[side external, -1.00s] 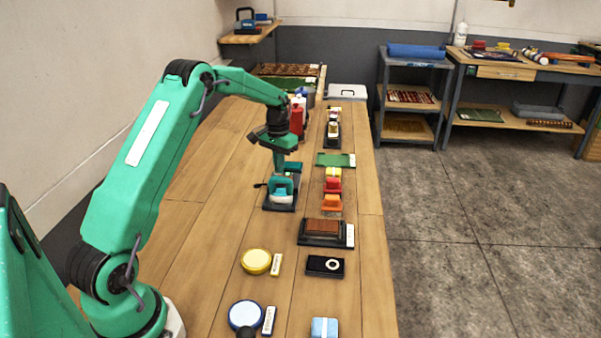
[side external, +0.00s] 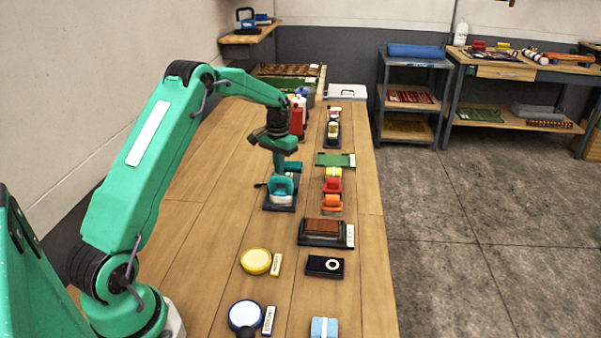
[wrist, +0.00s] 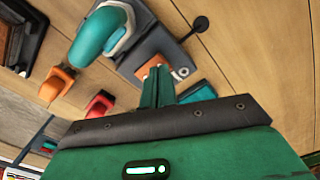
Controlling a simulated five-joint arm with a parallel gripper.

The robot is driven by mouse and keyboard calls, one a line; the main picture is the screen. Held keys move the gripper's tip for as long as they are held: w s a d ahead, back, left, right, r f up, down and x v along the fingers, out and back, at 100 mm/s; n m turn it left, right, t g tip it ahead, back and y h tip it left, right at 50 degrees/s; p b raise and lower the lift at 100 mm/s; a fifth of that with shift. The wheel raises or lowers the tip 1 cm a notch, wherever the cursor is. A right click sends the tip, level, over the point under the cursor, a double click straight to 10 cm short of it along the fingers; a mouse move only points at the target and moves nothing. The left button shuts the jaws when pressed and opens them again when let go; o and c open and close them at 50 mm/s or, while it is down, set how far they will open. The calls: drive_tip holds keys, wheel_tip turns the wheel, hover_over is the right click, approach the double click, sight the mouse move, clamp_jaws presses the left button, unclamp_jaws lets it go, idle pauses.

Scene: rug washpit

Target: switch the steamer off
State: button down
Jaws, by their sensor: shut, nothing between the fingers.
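The steamer (side external: 282,198), a teal-handled device with a pale lower body, stands on a dark base plate on the bench. In the wrist view, its rounded teal body (wrist: 92,42) is at upper left on the dark grey plate (wrist: 150,42). My gripper (wrist: 157,72) is shut and empty, its fingers over the plate's edge, beside the steamer's body. A small pale ring-shaped part (wrist: 181,72) shows just right of the fingertips. In the side view, my gripper (side external: 279,168) points down just behind the steamer. I cannot tell whether the fingertips touch anything, nor the switch position.
Red (side external: 333,186) and orange (side external: 332,201) blocks stand right of the steamer. A dark tray with a brown pad (side external: 322,227) is nearer. A red bottle (side external: 297,120) stands behind my wrist.

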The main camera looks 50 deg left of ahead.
drive_tip(key=shift+f, duration=0.8)
idle(0.7)
drive_tip(key=shift+r, duration=3.55)
